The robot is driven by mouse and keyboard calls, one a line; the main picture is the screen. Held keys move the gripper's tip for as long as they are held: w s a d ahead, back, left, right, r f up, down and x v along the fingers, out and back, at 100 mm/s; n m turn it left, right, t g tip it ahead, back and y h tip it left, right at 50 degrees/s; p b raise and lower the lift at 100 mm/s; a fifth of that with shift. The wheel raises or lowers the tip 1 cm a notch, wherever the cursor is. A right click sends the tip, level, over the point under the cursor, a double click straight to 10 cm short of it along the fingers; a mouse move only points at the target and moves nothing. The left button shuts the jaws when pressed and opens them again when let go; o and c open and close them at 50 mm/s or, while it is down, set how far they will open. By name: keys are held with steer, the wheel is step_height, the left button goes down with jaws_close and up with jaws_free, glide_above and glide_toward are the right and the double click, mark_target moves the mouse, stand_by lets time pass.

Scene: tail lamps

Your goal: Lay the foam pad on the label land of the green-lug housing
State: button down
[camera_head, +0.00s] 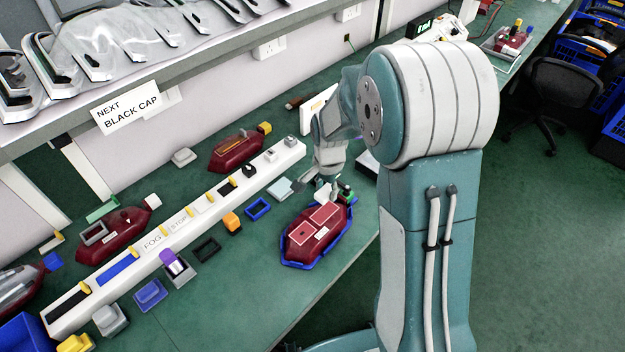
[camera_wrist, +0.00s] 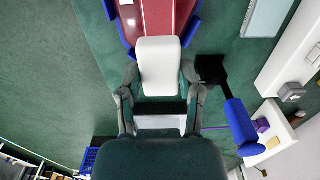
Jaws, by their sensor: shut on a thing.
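My gripper (camera_wrist: 160,78) is shut on a pale, rounded block, which looks like the foam pad (camera_wrist: 158,62). In the wrist view the red housing (camera_wrist: 168,15) is at the top, just beyond the pad.
A long white rail (camera_head: 215,212) runs behind the cradle. A blue frame (camera_head: 258,208), a dark frame (camera_head: 206,249) and an orange block (camera_head: 232,222) lie nearby. Other red housings sit at left, one with a yellow lug (camera_head: 264,128). The bench in front is bare.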

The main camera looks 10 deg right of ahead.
mark_target(325, 212)
steer(key=shift+d, duration=0.25)
steer(key=shift+a+f, duration=0.35)
steer(key=shift+f, duration=0.25)
steer(key=shift+d+f, duration=0.1)
steer(key=shift+f, duration=2.15)
steer(key=shift+s+f, duration=0.1)
steer(key=shift+f, duration=0.25)
steer(key=shift+f, duration=0.3)
steer(key=shift+c, duration=0.9)
jaws_free()
